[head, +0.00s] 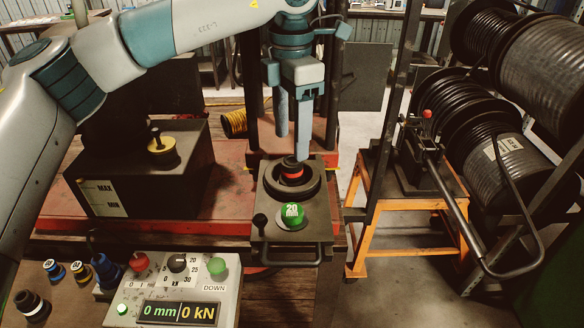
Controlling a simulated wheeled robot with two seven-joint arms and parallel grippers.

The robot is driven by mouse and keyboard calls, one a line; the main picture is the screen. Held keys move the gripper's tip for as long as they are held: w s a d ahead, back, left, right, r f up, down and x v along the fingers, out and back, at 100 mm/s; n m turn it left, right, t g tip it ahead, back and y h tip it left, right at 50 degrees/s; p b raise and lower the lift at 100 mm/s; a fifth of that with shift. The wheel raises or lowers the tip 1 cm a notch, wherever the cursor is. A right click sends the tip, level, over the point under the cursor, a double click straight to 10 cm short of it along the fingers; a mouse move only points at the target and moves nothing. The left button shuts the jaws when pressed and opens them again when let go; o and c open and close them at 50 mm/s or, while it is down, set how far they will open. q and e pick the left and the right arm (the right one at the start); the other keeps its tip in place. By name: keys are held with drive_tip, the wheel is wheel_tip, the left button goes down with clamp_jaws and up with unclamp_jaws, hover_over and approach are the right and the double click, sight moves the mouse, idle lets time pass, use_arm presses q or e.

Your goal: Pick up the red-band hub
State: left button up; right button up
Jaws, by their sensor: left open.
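The red-band hub (292,173) is a dark, short cylinder with a red band. It stands inside a dark round ring (268,183) on the plate of the press. My left gripper (292,148) is above it, pointing down, with its two fingers apart and nothing between them. The nearer fingertip overlaps the top of the hub in the picture; I cannot tell whether it touches. My right gripper is not in view.
A control box (190,275) reads 0 mm and 0 kN. Several banded parts stand at lower left, including a blue-banded one (53,268). Hose reels (510,150) and an orange stand (400,205) are at right.

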sight(292, 161)
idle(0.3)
use_arm(q)
drive_tip(key=shift+f+p, duration=0.7)
drive_tip(key=shift+p, duration=0.05)
wheel_tip(292, 161, down, 3)
drive_tip(key=shift+w+d+p, duration=0.1)
drive_tip(key=shift+w+p, duration=0.05)
drive_tip(key=shift+p, duration=0.65)
drive_tip(key=shift+f, duration=0.45)
clamp_jaws()
